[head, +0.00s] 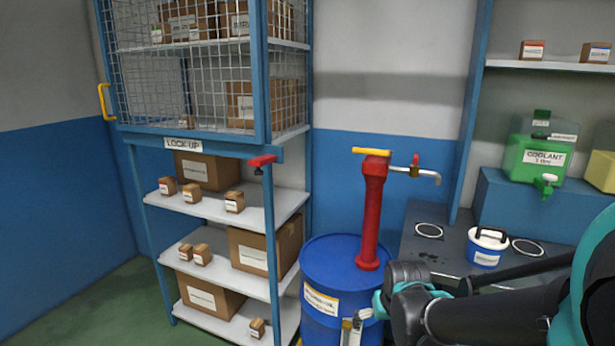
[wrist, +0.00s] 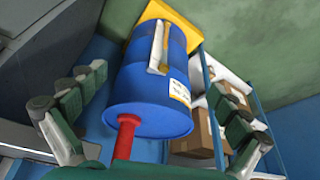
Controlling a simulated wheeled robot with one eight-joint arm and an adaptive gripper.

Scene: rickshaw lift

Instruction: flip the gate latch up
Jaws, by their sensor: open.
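A wire-mesh cage gate (head: 190,75) in a blue frame sits above open shelves at the left, over a "LOCK UP" label. A red lever (head: 262,161) that looks like the gate latch sticks out at the cage's lower right corner, roughly level. A yellow handle (head: 104,101) is on the gate's left edge. My gripper (head: 352,326) is low in front of the blue drum, well below and right of the red lever. In the wrist view my gripper (wrist: 160,84) is open and empty, its fingers spread. The red lever is not visible there.
The blue drum (head: 333,265) with a red pump (head: 372,210) stands between my arm and the shelves. Its drum body (wrist: 150,85) shows upside down in the wrist view. Shelves (head: 255,208) hold several cartons. A bench (head: 425,258) with a small tub (head: 487,247) is at right.

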